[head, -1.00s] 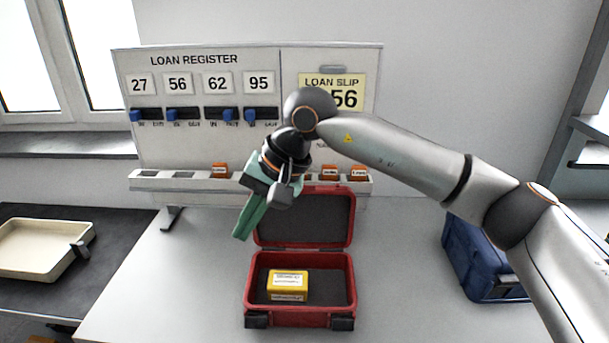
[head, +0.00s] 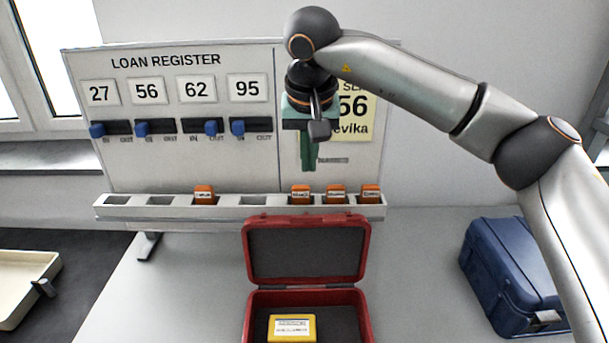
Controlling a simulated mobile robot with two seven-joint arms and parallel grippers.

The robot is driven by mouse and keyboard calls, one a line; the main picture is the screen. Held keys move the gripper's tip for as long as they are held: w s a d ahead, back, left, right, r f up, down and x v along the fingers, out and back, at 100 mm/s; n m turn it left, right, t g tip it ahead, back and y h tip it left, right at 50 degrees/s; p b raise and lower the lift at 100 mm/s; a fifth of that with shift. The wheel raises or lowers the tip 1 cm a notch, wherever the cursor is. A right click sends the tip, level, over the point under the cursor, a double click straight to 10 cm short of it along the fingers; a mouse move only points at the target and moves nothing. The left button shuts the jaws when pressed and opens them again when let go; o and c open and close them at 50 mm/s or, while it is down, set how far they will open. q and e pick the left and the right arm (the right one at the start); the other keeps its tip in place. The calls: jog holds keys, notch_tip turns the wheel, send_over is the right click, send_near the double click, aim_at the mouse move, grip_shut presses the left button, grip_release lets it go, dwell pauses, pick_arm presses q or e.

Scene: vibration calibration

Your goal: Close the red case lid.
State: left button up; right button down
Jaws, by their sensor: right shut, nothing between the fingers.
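The red case (head: 366,318) stands on the table, cut off by the bottom edge of the head view. Its lid (head: 305,250) is up and leans back, showing its dark lining. A yellow box (head: 291,328) with a white label lies inside the case. My right gripper (head: 309,166) is shut and empty. It points down in front of the register board, and in the picture it shows above the lid, apart from it. My left gripper is not in view.
The loan register board (head: 225,120) stands behind the case, with a rack (head: 265,205) of orange-topped pieces along its foot. A blue case (head: 510,275) stands at the right. A cream tray (head: 20,285) is at the far left. The table between is clear.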

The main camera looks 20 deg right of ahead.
aim_at(309, 215)
pick_arm(q)
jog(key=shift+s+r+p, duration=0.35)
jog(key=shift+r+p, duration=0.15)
jog(key=shift+p, duration=0.15)
pick_arm(e)
jog(key=shift+s+a+f, duration=0.1)
jog(key=shift+s+f, duration=0.15)
jog(key=shift+f, duration=1.2)
jog(key=shift+s+f, duration=0.25)
jog(key=shift+f, duration=1.2)
jog(key=shift+s+a+f, duration=0.1)
jog(key=shift+s+f, duration=0.15)
jog(key=shift+f, duration=1.2)
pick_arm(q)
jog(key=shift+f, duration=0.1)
